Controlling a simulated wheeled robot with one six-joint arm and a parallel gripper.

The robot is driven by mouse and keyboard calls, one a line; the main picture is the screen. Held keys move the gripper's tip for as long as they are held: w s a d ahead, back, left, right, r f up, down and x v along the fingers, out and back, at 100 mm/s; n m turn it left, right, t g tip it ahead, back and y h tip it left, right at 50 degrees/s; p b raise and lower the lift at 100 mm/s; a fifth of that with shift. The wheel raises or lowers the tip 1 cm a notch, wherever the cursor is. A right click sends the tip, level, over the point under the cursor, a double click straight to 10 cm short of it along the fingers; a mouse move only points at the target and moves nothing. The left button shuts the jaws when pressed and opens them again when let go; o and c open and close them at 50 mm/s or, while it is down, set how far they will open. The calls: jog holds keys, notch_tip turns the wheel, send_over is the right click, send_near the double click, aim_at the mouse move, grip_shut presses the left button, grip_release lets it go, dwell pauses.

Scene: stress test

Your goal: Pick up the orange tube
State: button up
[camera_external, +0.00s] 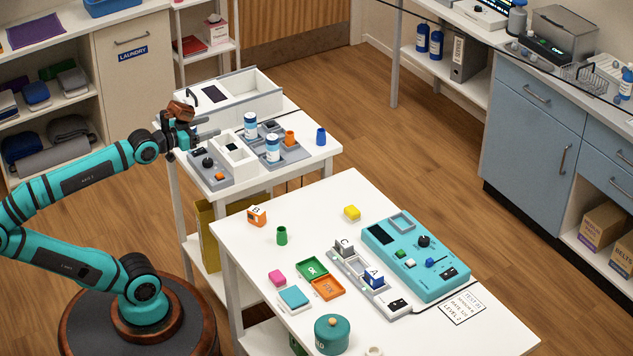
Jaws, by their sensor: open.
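The small orange tube (290,138) stands upright on the grey tray on the rear white table. It is to the right of the two white bottles with blue labels. My gripper (207,132) is open and empty over the left part of the same table. It points right, to the left of the tube and apart from it. The bottles (250,125) stand between my gripper and the tube in this view.
A blue tube (321,136) stands right of the orange one. A white divided box (233,157) and a grey device with a black knob (208,168) are in front of my gripper. A long white bin (262,95) lies behind. The front table (310,215) holds blocks and a teal panel (415,256).

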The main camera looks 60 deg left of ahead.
jog(key=shift+c, duration=1.4)
